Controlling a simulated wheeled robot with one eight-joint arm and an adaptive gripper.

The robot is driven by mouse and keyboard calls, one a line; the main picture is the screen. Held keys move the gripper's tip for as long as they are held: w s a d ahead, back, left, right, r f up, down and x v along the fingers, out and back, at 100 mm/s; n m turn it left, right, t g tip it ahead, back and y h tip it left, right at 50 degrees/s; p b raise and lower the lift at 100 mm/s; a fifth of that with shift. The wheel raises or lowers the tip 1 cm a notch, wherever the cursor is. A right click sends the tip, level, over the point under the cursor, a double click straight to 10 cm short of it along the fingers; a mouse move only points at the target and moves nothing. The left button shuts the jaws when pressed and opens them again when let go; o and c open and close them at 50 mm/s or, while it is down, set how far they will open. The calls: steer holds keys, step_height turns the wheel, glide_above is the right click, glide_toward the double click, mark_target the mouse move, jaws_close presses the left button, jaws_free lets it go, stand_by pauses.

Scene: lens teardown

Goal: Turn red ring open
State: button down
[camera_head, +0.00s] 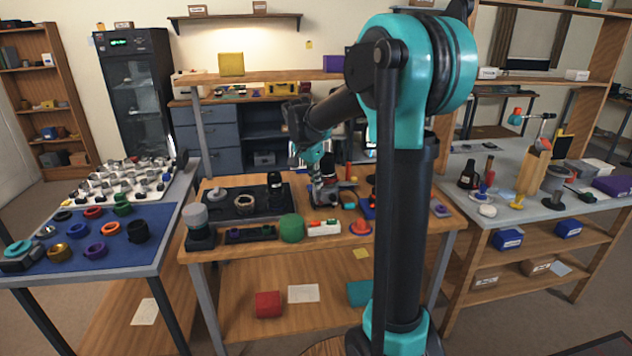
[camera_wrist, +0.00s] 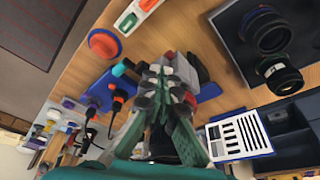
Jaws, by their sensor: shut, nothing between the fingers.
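A red-orange ring or disc (camera_head: 360,227) sits on a blue base near the front edge of the wooden bench. In the wrist view the same red-orange disc (camera_wrist: 103,43) shows at upper left, apart from my fingers. My gripper (camera_head: 318,198) is over the bench, left of and behind the disc. Its fingers (camera_wrist: 168,78) are shut and empty in the wrist view. Grey and red parts lie behind the fingertips, partly hidden by them. Another red ring (camera_head: 93,212) lies on the blue mat (camera_head: 160,250) at left. I cannot tell which one is meant.
Dark lens parts (camera_head: 245,203) lie on a black mat at left. Screwdriver-like tools (camera_wrist: 118,100) are close to my fingers in the wrist view.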

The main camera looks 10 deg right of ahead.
mark_target(330, 179)
steer(key=shift+s+d+n, duration=0.2)
steer(key=shift+d+n, duration=0.1)
steer(key=shift+s+d+n+t+y, duration=0.2)
steer(key=shift+d+n, duration=0.4)
steer(key=shift+n, duration=0.2)
steer(key=shift+s+d+n+t+y, duration=0.1)
steer(key=shift+d+n+t+y, duration=0.1)
steer(key=shift+d+n, duration=0.5)
steer(key=shift+s+d+n+t+y, duration=0.15)
steer(key=shift+d+n, duration=0.3)
steer(key=shift+n, duration=0.45)
steer(key=shift+d+n, duration=0.35)
steer(key=shift+n, duration=0.05)
steer(key=shift+d, duration=0.45)
steer(key=shift+w+a, duration=0.15)
steer(key=shift+w+a, duration=0.4)
steer(key=shift+a, duration=0.1)
